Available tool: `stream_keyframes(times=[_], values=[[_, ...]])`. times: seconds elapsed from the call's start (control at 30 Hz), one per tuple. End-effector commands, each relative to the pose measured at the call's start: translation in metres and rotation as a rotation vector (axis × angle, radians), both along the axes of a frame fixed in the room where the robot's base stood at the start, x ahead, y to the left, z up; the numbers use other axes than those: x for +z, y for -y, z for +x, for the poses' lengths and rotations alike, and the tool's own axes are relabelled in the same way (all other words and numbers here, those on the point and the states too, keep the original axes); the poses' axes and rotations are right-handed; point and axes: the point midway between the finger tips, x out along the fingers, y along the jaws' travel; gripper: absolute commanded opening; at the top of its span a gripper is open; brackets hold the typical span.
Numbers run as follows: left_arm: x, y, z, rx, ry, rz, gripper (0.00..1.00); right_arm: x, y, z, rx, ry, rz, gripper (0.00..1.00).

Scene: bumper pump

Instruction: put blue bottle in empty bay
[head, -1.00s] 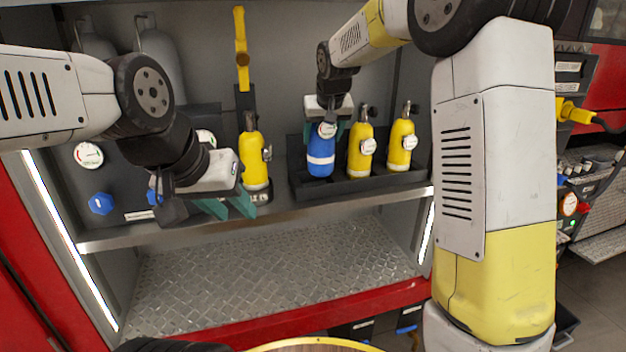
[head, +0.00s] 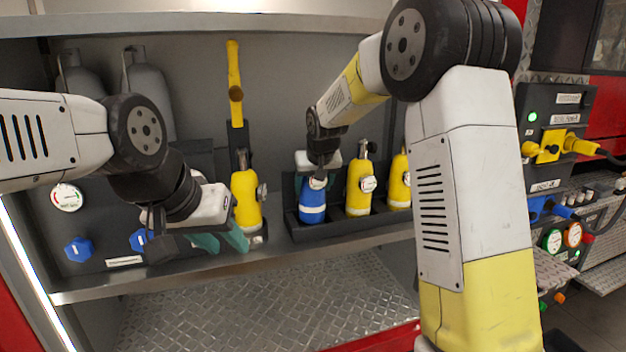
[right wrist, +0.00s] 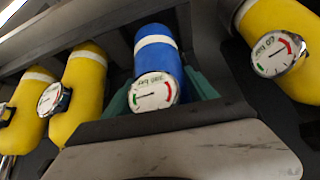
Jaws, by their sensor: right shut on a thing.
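The blue bottle (head: 312,205), with a white band and a round gauge, stands upright in the left bay of the dark rack (head: 350,236). Whether its base touches the rack floor is hidden. My right gripper (head: 318,178) is shut on it from above and in front. In the right wrist view the blue bottle (right wrist: 157,65) sits between the teal fingers, its gauge facing the camera. Two yellow bottles stand in the rack to its right, the nearer one (head: 359,190) and another (head: 399,182) partly behind my right arm. My left gripper (head: 222,241) is open and empty.
Another yellow bottle (head: 246,200) stands left of the rack, close to my left gripper. Grey cylinders (head: 150,90) stand at the back left. The treadplate compartment floor (head: 250,315) below the shelf is clear.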

Motion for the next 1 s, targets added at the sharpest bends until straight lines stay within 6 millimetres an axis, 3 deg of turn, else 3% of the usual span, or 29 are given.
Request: stream_keyframes(times=[0.2, 0.6, 0.63, 0.73, 1.0], values=[[0.0, 0.0, 0.0, 0.0, 0.0, 0.0, 0.36, -0.023, 0.0, 0.001, 0.0, 0.006, 0.001, 0.0], [0.0, 0.0, 0.0, 0.0, 0.0, 0.0, 0.36, -0.028, 0.0, 0.001, 0.001, 0.007, 0.002, 0.0], [0.0, 0.0, 0.0, 0.0, 0.0, 0.0, 0.36, -0.032, 0.0, 0.0, 0.0, -0.001, 0.0, 0.7], [0.0, 0.0, 0.0, 0.0, 0.0, 0.0, 0.36, -0.031, 0.0, 0.0, 0.0, -0.001, 0.0, 0.88], [0.0, 0.0, 0.0, 0.0, 0.0, 0.0, 0.36, -0.031, 0.0, 0.0, 0.0, -0.001, 0.0, 0.88]])
